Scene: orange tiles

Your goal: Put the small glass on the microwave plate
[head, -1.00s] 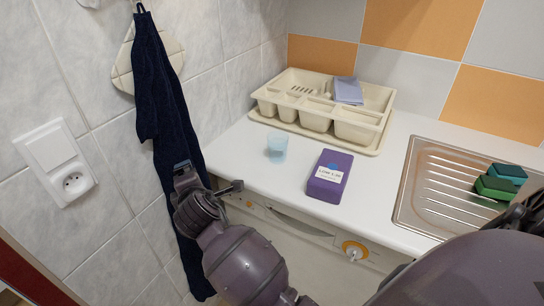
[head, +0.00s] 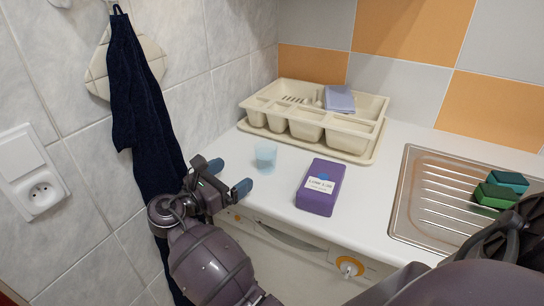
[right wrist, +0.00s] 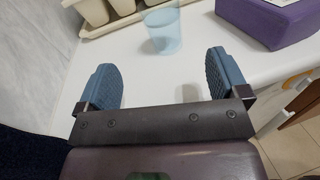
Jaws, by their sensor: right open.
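The small glass (head: 265,158) is pale blue and see-through. It stands upright on the white counter, in front of the dish rack. My right gripper (head: 227,177) is open and empty, just to the left and in front of the glass at the counter's edge. In the right wrist view the glass (right wrist: 163,30) stands ahead of the two blue fingers, roughly in line with the gap between them and apart from them. The microwave plate is not in view. My left gripper is not in view.
A purple box (head: 320,188) lies right of the glass. A cream dish rack (head: 375,135) with a folded cloth (head: 340,99) stands behind. A steel sink drainer (head: 415,205) with green sponges (head: 497,190) is at right. A dark towel (head: 140,110) hangs on the tiled wall at left.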

